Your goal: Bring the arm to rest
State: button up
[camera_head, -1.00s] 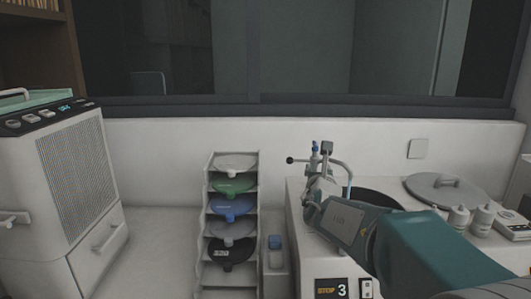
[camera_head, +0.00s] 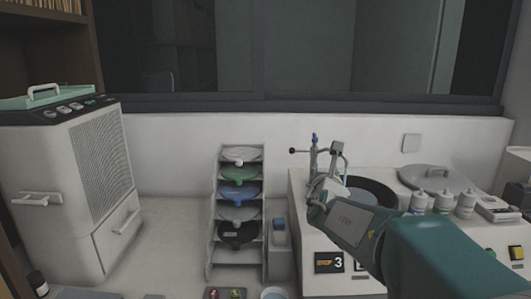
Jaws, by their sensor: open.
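My arm enters from the lower right, with a teal sleeve and a grey forearm. My gripper (camera_head: 325,190) is at the arm's far end, in front of the white press bench (camera_head: 310,235). Its fingers are small and partly hidden by the wrist, and nothing shows held in it. A blue-topped upright fitting with a black-knobbed lever (camera_head: 314,150) stands just behind the gripper. I cannot tell whether the gripper touches it. A dark round basin (camera_head: 378,186) lies right of the gripper, partly hidden by my arm.
A tiered rack (camera_head: 212,255) with several coloured discs stands left of the bench. A grey lid (camera_head: 425,177) and white bottles (camera_head: 443,203) are at the right. A white cabinet machine (camera_head: 48,165) is at the left. A blue-capped container (camera_head: 279,236) stands between rack and bench.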

jog(key=s+d+f+m+g+h, duration=0.25)
jog(key=s+d+m+g, duration=0.2)
jog(key=s+m, duration=0.6)
jog(key=s+d+f+m+g+h, duration=0.1)
jog(key=s+d+m+g+h, duration=0.2)
jog(key=s+d+m, duration=0.55)
jog(key=s+a+f+m+g+y, duration=0.2)
jog(key=s+a+f+m+y, duration=0.2)
jog(key=s, duration=0.5)
jog(key=s+a+f+m+g+y, duration=0.2)
jog(key=s+a+f+m+y, duration=0.2)
jog(key=s+a+f+m, duration=0.3)
jog(key=s+a+m, duration=0.1)
jog(key=s+m, duration=0.1)
jog(key=m, duration=0.1)
jog(key=shift+s+f+g, duration=0.2)
jog(key=shift+f+g, duration=0.05)
jog(key=shift+g, duration=0.1)
